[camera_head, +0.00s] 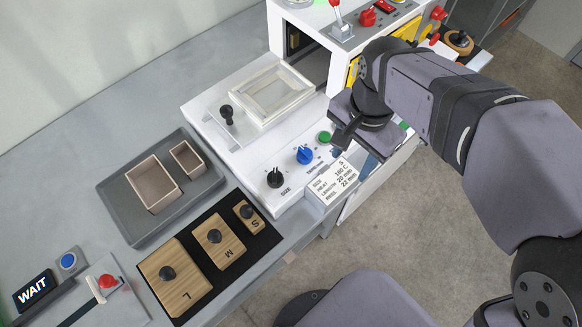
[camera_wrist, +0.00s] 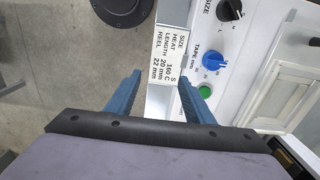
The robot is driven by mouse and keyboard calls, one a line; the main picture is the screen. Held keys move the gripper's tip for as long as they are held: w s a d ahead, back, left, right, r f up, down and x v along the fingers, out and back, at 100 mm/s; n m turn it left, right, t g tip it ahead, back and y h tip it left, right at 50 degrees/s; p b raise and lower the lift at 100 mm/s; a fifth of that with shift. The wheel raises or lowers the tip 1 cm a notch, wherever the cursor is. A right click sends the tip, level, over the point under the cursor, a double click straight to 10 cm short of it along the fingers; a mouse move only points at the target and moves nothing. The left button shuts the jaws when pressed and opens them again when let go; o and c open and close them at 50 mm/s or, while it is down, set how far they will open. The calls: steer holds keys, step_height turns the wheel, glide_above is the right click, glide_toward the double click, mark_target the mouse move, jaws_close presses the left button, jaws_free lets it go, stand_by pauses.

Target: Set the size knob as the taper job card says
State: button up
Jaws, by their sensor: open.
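The black size knob (camera_head: 275,178) stands on the white machine's front ledge, beside the printed word SIZE. It also shows in the wrist view (camera_wrist: 229,10), at the top edge. Its exact setting is too small to read. The job card (camera_head: 332,180) leans at the ledge's front; in the wrist view (camera_wrist: 169,58) it reads size S, heat 160 C, length 20 mm, reel 22 mm. My gripper (camera_wrist: 160,78) is open and empty, its blue fingers apart near the card's lower end. In the head view it is above the ledge's right part, away from the size knob.
A blue tape knob (camera_head: 305,155) and green button (camera_head: 325,137) sit beside the size knob. Wooden blocks L (camera_head: 182,283), M (camera_head: 226,257) and S (camera_head: 254,224) lie on a black mat. A grey tray (camera_head: 115,192) holds two open boxes. A screen (camera_head: 33,289) reads WAIT.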

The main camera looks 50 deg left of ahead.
step_height(320, 180, up, 3)
glide_above(275, 175)
steer(key=shift+f, duration=0.15)
steer(key=shift+f+p, duration=0.55)
steer(key=shift+f, duration=3.1)
steer(key=c, duration=1)
